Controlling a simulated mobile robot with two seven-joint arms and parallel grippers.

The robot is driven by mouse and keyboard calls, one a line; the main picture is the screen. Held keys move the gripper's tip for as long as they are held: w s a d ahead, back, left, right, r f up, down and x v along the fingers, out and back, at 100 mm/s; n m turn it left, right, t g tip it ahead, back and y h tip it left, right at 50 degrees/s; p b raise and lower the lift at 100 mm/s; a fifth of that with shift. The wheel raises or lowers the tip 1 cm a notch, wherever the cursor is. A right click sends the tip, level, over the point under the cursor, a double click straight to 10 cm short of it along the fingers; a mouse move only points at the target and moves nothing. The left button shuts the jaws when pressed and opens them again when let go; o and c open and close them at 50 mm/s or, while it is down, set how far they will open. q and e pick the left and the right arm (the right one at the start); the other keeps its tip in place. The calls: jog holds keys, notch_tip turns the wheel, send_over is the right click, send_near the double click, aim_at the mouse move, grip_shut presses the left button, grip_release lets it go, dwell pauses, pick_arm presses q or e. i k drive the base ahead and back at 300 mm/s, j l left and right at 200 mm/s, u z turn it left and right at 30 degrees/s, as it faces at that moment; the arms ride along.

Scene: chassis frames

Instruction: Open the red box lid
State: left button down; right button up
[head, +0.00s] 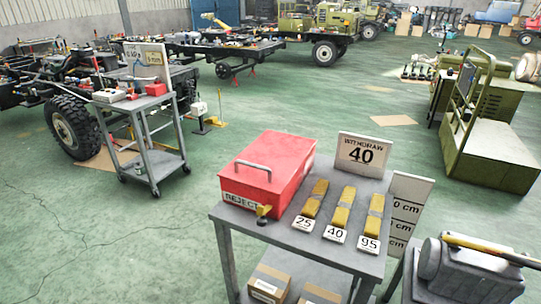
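A red box (270,165) labelled REJECT stands on the left side of a grey metal table (290,237). Its red lid is shut, with a grey bar handle (254,169) on top. A small yellow-brown piece (264,212) sits at the front of the box, near the label; I cannot tell whether it is a latch. Neither of my grippers is in the head view.
Yellow-brown strips lie right of the box beside cards 25 (303,224), 40 (334,234) and 95 (368,244). A WITHDRAW 40 sign (363,154) stands behind. Cartons sit below. A grey machine (465,270) is at right. Green floor (130,245) is open at left.

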aim_at(269, 164)
jog(key=i+j+z, duration=0.2)
jog(key=z, duration=0.15)
jog(key=i+j+z, duration=0.15)
jog(key=j+z, duration=0.25)
jog(key=i+j+z, duration=0.1)
jog(key=j, duration=0.25)
jog(key=i+j+z, duration=0.1)
jog(key=j, duration=0.3)
jog(key=i, duration=0.1)
